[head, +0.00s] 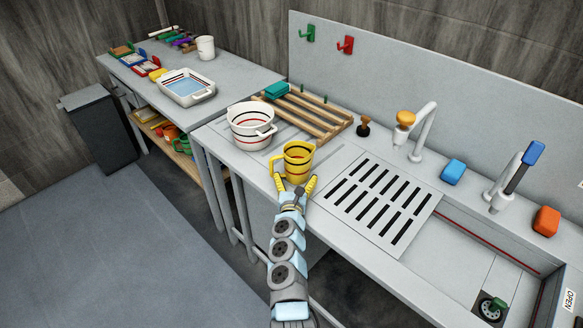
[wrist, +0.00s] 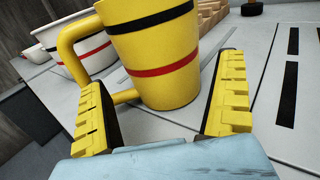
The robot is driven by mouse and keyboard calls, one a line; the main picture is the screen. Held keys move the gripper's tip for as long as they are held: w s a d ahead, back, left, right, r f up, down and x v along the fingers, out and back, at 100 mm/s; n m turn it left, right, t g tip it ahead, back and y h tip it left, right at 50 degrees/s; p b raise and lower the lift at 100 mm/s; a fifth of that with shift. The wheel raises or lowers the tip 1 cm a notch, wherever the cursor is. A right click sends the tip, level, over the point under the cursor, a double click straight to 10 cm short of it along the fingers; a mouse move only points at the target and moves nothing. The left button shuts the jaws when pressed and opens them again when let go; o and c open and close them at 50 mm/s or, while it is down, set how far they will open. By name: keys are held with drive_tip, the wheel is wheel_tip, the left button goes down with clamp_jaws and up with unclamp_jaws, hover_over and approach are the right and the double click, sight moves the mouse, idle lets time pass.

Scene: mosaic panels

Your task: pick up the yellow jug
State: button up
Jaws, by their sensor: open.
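The yellow jug (head: 299,158) stands upright on the grey counter near its front edge. It has a black band and a red band, and its handle is on the left side. In the wrist view the jug (wrist: 158,60) is just ahead of my gripper, with its handle reaching toward the left finger. My gripper (head: 296,185) is open, its yellow-padded fingers on the near side of the jug. In the wrist view the fingers of my gripper (wrist: 165,105) are spread to either side of the jug's lower part. Whether the left finger touches the handle is hard to tell.
A white striped bucket (head: 251,127) stands close behind left of the jug. A slatted wooden rack (head: 305,112) lies behind. To the right are a slotted drain plate (head: 378,203), a white tap (head: 424,128) and a sink. A side table holds a white tray (head: 187,89).

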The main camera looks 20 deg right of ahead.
sight(298, 157)
drive_tip(key=shift+r+b+x, duration=0.25)
drive_tip(key=shift+b+x, duration=0.35)
drive_tip(key=shift+x, duration=0.55)
drive_tip(key=shift+w+d+f+b, duration=0.2)
drive_tip(key=shift+w+d+b, duration=0.1)
drive_tip(key=shift+w+b, duration=0.3)
drive_tip(key=shift+w+d+r+b, duration=0.25)
drive_tip(key=shift+w+b, duration=0.15)
drive_tip(key=shift+w, duration=0.1)
drive_tip(key=c, duration=1)
